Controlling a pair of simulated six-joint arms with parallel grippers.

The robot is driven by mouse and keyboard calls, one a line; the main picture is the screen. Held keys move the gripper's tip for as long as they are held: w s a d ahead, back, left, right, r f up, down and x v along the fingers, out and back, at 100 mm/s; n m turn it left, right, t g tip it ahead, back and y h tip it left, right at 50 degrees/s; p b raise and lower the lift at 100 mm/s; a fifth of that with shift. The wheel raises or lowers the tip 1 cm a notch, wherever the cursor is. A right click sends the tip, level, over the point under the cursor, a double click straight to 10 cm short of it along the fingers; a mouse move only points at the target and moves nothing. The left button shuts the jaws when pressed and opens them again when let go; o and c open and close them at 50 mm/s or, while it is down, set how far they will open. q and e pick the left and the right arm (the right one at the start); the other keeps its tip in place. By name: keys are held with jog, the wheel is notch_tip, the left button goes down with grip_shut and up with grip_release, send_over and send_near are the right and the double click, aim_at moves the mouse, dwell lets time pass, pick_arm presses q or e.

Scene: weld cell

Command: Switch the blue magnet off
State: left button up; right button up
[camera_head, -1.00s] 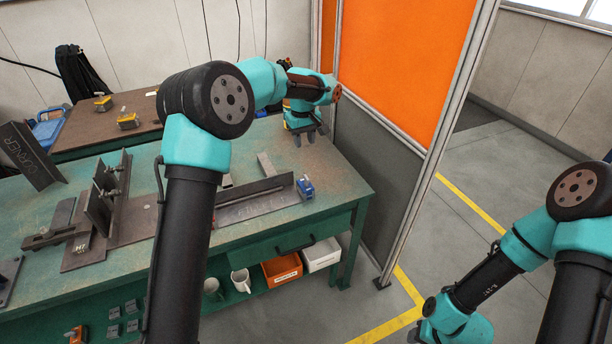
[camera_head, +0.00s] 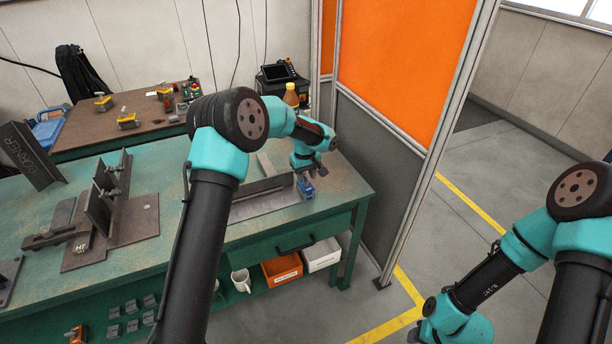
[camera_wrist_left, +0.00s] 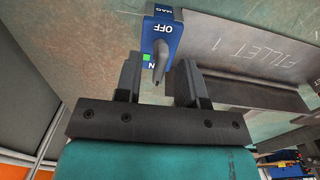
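The blue magnet (camera_head: 307,189) sits at the right end of the steel fillet piece (camera_head: 268,197) on the green bench. In the left wrist view the magnet (camera_wrist_left: 163,38) shows the word OFF, a green patch beside a partly covered ON label, and a dark lever (camera_wrist_left: 160,63). The lever points toward my gripper. My left gripper (camera_head: 309,171) is over the magnet in the head view. In the left wrist view its fingers (camera_wrist_left: 157,84) are open, one on each side of the lever's end, with gaps visible. My right gripper is below the picture's edge.
An upright plate fixture (camera_head: 108,195) and a CORNER piece (camera_head: 32,155) stand on the bench's left. An orange screen (camera_head: 405,70) borders the bench's right. A back table (camera_head: 110,128) holds yellow-topped blocks. Orange (camera_head: 283,269) and white (camera_head: 321,254) bins sit below.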

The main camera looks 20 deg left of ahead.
pick_arm(q)
jog(key=shift+f, duration=0.15)
jog(key=shift+c, duration=0.2)
grip_shut()
jog(key=shift+m, duration=0.4)
jog(key=m, duration=0.8)
jog(key=shift+m, duration=0.3)
jog(key=m, duration=0.4)
jog(key=shift+m, duration=0.3)
jog(key=m, duration=0.4)
